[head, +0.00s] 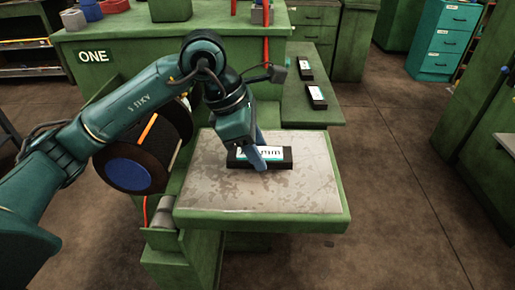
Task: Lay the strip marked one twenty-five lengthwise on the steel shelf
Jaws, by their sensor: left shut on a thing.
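A black strip (285,156) with a white and teal label is at the middle of the steel shelf (300,190), its long side running left to right. Its lettering is too small to read with certainty. My left gripper (257,158) points down over the strip and is shut on it near its middle, hiding part of the label. I cannot tell whether the strip touches the steel or is just above it. My right gripper is out of view.
Two more labelled black strips, a far one (306,68) and a nearer one (317,97), lie on a green ledge (305,112) behind. A dark reel (130,172) with a blue hub stands left of the shelf. The steel's front and right parts are clear.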

